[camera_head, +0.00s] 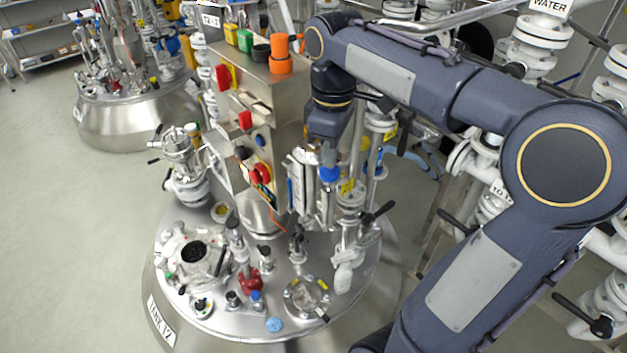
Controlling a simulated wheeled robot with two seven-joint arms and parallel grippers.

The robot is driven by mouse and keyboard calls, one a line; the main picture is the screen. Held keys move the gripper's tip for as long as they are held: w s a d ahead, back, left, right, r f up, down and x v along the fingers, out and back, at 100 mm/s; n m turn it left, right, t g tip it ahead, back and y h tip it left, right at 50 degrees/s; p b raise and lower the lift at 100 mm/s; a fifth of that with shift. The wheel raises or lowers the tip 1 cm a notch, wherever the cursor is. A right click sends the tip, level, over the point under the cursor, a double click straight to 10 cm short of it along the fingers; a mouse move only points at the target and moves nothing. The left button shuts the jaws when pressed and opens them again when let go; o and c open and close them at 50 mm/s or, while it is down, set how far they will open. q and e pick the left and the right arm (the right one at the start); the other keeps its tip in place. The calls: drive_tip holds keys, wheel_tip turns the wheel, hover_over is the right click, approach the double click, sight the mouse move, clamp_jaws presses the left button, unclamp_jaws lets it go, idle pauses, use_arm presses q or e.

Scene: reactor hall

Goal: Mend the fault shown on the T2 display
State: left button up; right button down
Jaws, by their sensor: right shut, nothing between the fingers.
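The steel tank (215,325) with a white label, which seems to read TANK T2, stands in the lower middle. A steel control cabinet (285,115) rises behind its lid, with red switches (262,172) on its left face. A panel (222,165) on that side is seen steeply, so I cannot read any display. My right arm comes in from the right, and its gripper (329,158) points down just right of the cabinet. The gripper is shut and empty, close above a blue-topped fitting (329,175); contact cannot be told. My left gripper is out of view.
Green, yellow, black and orange containers (281,58) stand on the cabinet top. The lid is crowded with valves, a red fitting (249,281) and a round port (306,297). White pipework (540,45) fills the right. Floor at left is clear; another tank (135,120) stands behind.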

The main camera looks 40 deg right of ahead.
sight(330, 171)
drive_tip(key=shift+f+b, duration=1.2)
drive_tip(key=shift+f, duration=0.7)
drive_tip(key=shift+r+p, duration=1.25)
drive_tip(key=shift+r, duration=0.7)
drive_tip(key=shift+r, duration=2.5)
